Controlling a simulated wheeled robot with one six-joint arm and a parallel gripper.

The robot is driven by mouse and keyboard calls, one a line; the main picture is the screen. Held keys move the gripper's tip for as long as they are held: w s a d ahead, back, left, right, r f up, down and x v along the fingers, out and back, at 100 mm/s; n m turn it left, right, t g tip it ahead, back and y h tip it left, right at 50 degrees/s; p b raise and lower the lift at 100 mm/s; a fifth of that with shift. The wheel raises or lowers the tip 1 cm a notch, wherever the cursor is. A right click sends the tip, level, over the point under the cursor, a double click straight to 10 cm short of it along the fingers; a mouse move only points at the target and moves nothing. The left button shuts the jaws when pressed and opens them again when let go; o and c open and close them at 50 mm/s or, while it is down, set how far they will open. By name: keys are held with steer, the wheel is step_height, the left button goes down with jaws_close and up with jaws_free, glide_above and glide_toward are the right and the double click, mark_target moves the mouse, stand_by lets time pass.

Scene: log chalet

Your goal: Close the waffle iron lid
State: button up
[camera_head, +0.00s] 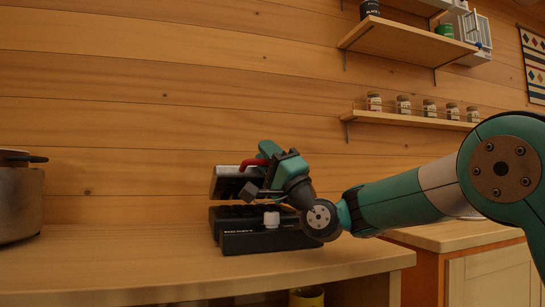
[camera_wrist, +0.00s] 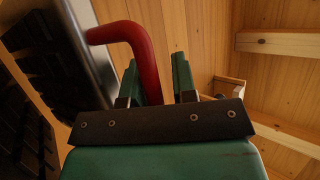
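The waffle iron stands on the wooden counter, with a black base (camera_head: 262,240) and a lid (camera_head: 228,181) with a silver top. The lid is raised above the base, with a gap between them. Its red handle (camera_head: 252,163) shows at the lid's front, and in the wrist view the red handle (camera_wrist: 138,45) runs down between my green fingers. My gripper (camera_head: 272,160) is at the handle, in front of the lid. In the wrist view my gripper (camera_wrist: 158,75) is open, with space between the handle and the right finger. My gripper hides part of the lid.
A metal pot (camera_head: 18,205) stands at the counter's left end. The wooden counter (camera_head: 130,262) between the pot and the waffle iron is clear. A log wall is close behind. Shelves with jars (camera_head: 404,104) hang at upper right.

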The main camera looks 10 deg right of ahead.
steer(key=shift+s+d+f, duration=0.15)
steer(key=shift+f, duration=0.15)
steer(key=b+v, duration=0.2)
steer(key=v, duration=0.1)
steer(key=o, duration=0.8)
steer(key=s+d, duration=0.1)
steer(key=s+d+b, duration=0.1)
steer(key=s+d, duration=0.2)
steer(key=shift+s+d+r+b, duration=0.2)
steer(key=shift+s+r+b, duration=0.05)
steer(key=shift+s+b, duration=0.05)
steer(key=shift+c, duration=0.2)
steer(key=s+d+b, duration=0.1)
steer(key=s+d, duration=0.1)
steer(key=s, duration=0.1)
steer(key=shift+s+d, duration=0.15)
steer(key=shift+d, duration=0.25)
steer(key=c, duration=0.8)
steer(key=shift+o, duration=0.2)
steer(key=shift+s+d, duration=0.15)
steer(key=shift+s, duration=0.25)
